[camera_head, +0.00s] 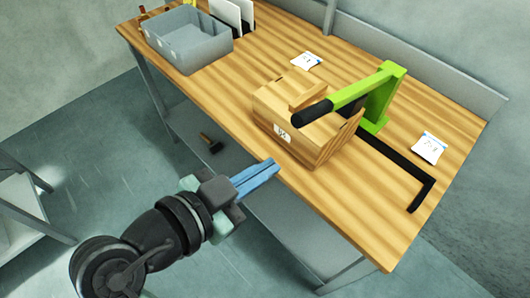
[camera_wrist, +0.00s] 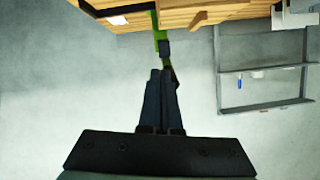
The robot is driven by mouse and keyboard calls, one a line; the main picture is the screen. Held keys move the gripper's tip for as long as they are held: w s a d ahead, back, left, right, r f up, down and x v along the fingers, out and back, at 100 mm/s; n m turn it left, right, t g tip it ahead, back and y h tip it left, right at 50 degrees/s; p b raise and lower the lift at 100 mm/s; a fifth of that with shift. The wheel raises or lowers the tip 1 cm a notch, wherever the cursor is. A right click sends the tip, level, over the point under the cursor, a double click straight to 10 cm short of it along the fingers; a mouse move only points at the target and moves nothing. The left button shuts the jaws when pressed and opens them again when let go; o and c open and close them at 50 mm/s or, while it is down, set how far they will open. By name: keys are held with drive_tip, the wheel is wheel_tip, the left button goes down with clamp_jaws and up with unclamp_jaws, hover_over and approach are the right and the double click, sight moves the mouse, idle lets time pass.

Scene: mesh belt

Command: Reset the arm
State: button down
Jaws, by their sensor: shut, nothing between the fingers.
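My arm reaches up from the lower left of the head view. My gripper (camera_head: 272,165) is shut and empty, its two blue fingers pressed together. It is at the front edge of the wooden table (camera_head: 370,205), in front of a wooden box (camera_head: 290,120) and apart from it. In the wrist view the shut fingers of my gripper (camera_wrist: 160,75) point up the picture, with the table's wood along the top. A green stand with a black-ended arm (camera_head: 375,95) stands beside the box and reaches over it in the head view.
A grey bin (camera_head: 187,40) stands at the table's far left. White packets lie behind the box (camera_head: 306,61) and at the right (camera_head: 429,148). A black angled bar (camera_head: 400,173) lies on the right side. A hammer-like tool (camera_head: 210,142) is below the table.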

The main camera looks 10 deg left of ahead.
drive_tip(key=shift+w+r, duration=0.1)
drive_tip(key=w+r+n+t+y, duration=0.25)
drive_tip(key=w+r+t, duration=0.2)
drive_tip(key=r, duration=0.55)
drive_tip(key=w+r+n+t+y, duration=0.25)
drive_tip(key=w+r, duration=0.25)
drive_tip(key=r, duration=0.5)
drive_tip(key=s+d+r+n+t+y, duration=0.1)
drive_tip(key=s+r+t, duration=0.3)
drive_tip(key=r, duration=0.6)
drive_tip(key=s+d+r+n+t+y, duration=0.1)
drive_tip(key=s+d+r+n+t, duration=0.2)
drive_tip(key=r, duration=0.8)
drive_tip(key=shift+s+d+t+y, duration=0.3)
drive_tip(key=shift+s+d+t, duration=0.3)
drive_tip(key=shift+t, duration=0.3)
